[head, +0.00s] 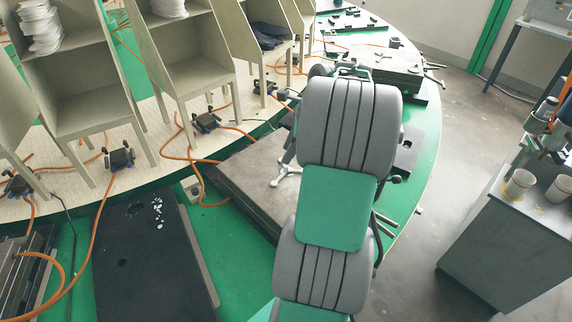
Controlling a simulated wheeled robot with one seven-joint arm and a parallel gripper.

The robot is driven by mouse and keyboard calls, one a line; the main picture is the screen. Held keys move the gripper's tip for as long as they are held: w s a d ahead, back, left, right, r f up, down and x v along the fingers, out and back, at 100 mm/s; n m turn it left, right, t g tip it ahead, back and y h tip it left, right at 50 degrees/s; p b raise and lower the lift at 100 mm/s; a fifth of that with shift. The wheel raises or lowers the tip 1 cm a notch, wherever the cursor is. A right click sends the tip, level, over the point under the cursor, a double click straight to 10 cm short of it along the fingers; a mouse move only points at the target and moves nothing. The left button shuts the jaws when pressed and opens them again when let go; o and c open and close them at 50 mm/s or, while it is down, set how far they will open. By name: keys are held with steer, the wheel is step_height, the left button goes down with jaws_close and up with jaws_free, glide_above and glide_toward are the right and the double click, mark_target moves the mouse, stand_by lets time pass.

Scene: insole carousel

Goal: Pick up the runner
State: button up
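A small pale branched piece (286,177), which looks like the runner, is at the brown-grey mould plate (240,185), just left of my arm. Its right side is close to or behind my arm, so its full shape is not clear. A dark slim part that may belong to my gripper (289,150) shows above it, at the left edge of my arm. My grey and green arm hides most of that area. I cannot tell whether the fingers are open or shut, or whether they touch the pale piece.
A black mould plate (140,260) with white specks lies at lower left. Beige shelf racks (85,95) stand along the inner ring, with orange hoses (180,160) below. Another closed mould (385,65) sits behind my arm. A grey cabinet (515,235) with cups (519,184) stands right, past open floor.

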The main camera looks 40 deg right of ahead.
mark_target(286, 166)
steer(key=f, duration=0.2)
steer(key=w+f+m, duration=0.1)
steer(key=f, duration=0.2)
steer(key=d+f+m, duration=0.1)
steer(key=f, duration=0.1)
steer(key=shift+w+f, duration=0.2)
steer(key=shift+f, duration=0.1)
jaws_close()
